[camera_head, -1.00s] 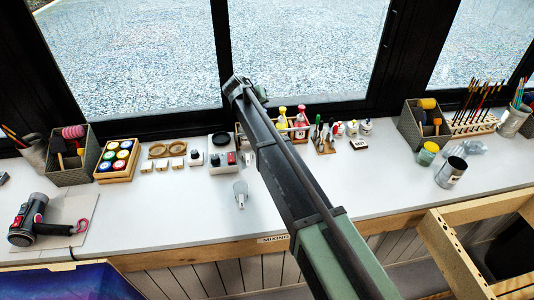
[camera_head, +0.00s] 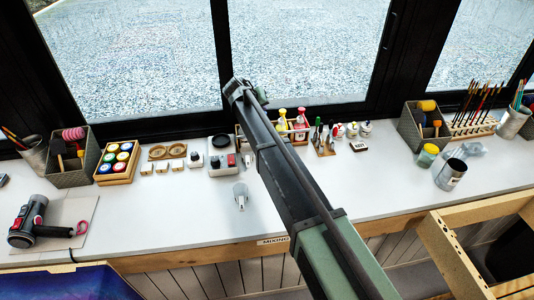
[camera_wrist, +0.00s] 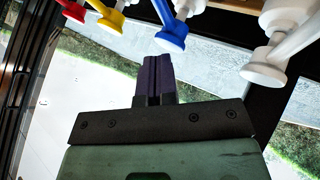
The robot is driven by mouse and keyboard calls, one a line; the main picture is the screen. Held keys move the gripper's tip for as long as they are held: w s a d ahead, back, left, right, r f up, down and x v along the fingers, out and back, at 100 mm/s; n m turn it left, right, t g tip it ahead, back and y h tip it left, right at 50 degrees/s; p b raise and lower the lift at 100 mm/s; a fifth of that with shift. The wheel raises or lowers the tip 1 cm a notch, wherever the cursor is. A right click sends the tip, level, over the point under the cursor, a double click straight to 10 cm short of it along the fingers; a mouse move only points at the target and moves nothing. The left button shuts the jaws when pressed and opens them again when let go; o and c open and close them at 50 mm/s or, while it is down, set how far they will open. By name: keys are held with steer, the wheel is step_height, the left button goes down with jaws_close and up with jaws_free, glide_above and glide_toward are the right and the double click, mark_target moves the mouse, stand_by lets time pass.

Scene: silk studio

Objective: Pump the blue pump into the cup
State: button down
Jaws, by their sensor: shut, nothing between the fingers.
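The blue pump (camera_wrist: 172,38) shows in the wrist view as a blue nozzle head near the top, just beyond my fingertips. My gripper (camera_wrist: 154,62) is shut and empty, its dark fingers pointing toward the blue pump with what looks like a small gap. I cannot tell whether they touch. In the head view my arm hides the gripper and I cannot make out the blue pump. A small pale cup-like vessel (camera_head: 240,195) stands on the white counter left of my arm. I cannot tell whether it is the cup, and what lies beneath the blue nozzle is hidden.
In the wrist view, yellow (camera_wrist: 110,20), red (camera_wrist: 73,11) and white (camera_wrist: 264,72) pumps flank the blue one. In the head view, a bottle rack (camera_head: 301,128) stands behind my arm by the window.

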steer(key=shift+r+p, duration=0.45)
steer(key=shift+r, duration=0.4)
step_height(320, 180, up, 6)
steer(key=p, duration=0.6)
steer(key=s+d+f+g+y, duration=0.1)
steer(key=s+d+f+g, duration=0.1)
steer(key=s+d, duration=0.6)
steer(key=s+d+f+m+g+y+b, duration=0.1)
steer(key=s+d, duration=0.8)
steer(key=s, duration=1)
steer(key=s+d+f+m+g+y+b, duration=0.1)
steer(key=s+d+f+g+y, duration=0.2)
steer(key=s+d, duration=0.5)
steer(key=s+f+g, duration=0.1)
steer(key=s, duration=0.4)
steer(key=shift+s+d+f+g, duration=0.15)
steer(key=shift+f+g, duration=0.05)
steer(key=shift+g, duration=0.1)
